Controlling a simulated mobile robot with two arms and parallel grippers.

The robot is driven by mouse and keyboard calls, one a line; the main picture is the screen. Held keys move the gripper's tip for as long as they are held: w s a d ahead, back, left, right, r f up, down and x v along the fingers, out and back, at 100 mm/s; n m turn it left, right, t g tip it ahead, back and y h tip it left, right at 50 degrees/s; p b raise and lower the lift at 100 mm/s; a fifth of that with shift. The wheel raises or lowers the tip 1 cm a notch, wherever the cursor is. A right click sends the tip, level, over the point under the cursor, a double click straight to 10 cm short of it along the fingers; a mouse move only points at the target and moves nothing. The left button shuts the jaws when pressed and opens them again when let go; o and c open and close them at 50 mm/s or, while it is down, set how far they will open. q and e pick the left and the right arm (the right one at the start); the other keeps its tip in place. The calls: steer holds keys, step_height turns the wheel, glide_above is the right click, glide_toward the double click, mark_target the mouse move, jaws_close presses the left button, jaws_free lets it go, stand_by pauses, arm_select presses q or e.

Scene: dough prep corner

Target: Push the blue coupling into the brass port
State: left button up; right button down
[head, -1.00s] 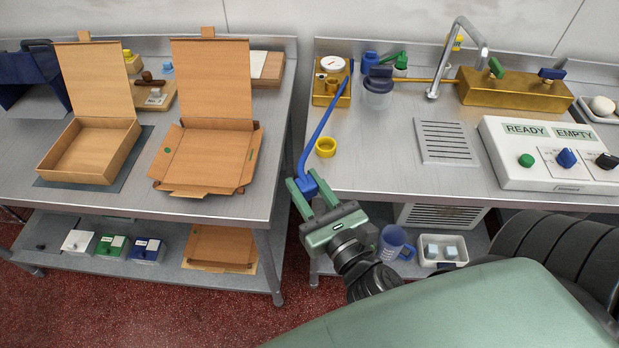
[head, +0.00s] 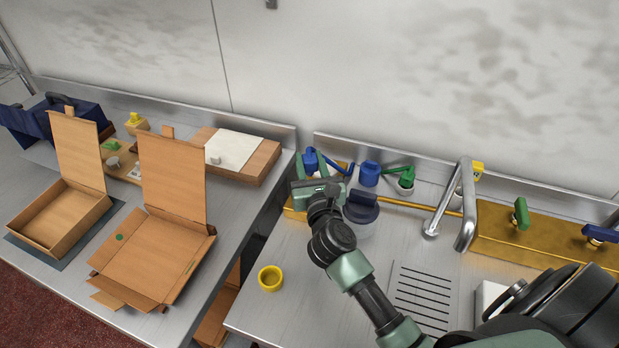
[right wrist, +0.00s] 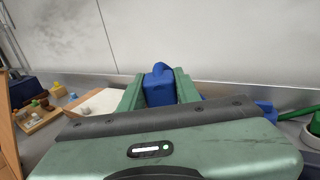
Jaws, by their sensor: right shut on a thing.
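My right gripper (head: 317,168) is at the back left of the right-hand metal counter, shut on the blue coupling (head: 311,160). In the right wrist view the coupling (right wrist: 159,86) stands between the two green fingers. A blue hose (head: 336,167) runs from it to the right. The brass block (head: 292,213) at that corner is mostly hidden behind my gripper and arm. Its port is hidden, so I cannot tell whether the coupling touches it. My left gripper is not in view.
A clear jar with a dark lid (head: 361,208) stands close to the right of my gripper. A blue fitting (head: 369,173) and a green one (head: 406,177) are behind it. A yellow ring (head: 270,278) lies in front. A tap (head: 466,205) rises farther right.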

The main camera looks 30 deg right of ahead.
steer(key=shift+w+d+r, duration=0.25)
steer(key=shift+w, duration=0.05)
steer(key=shift+a+r, duration=0.15)
steer(key=shift+a, duration=0.2)
steer(key=shift+d, duration=0.2)
step_height(320, 180, down, 2)
steer(key=shift+a+f+b, duration=0.1)
steer(key=shift+f+b, duration=0.05)
steer(key=shift+b, duration=0.6)
step_height(320, 180, down, 4)
steer(key=b, duration=0.3)
steer(key=shift+f, duration=0.1)
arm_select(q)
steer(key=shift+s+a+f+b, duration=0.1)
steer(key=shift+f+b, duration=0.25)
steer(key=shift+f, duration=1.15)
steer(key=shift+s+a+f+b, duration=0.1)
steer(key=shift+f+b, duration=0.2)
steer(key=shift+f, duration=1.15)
arm_select(e)
steer(key=shift+f, duration=0.7)
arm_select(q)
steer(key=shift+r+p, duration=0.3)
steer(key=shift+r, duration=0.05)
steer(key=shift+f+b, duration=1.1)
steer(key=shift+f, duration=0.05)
arm_select(e)
steer(key=shift+f, duration=1.35)
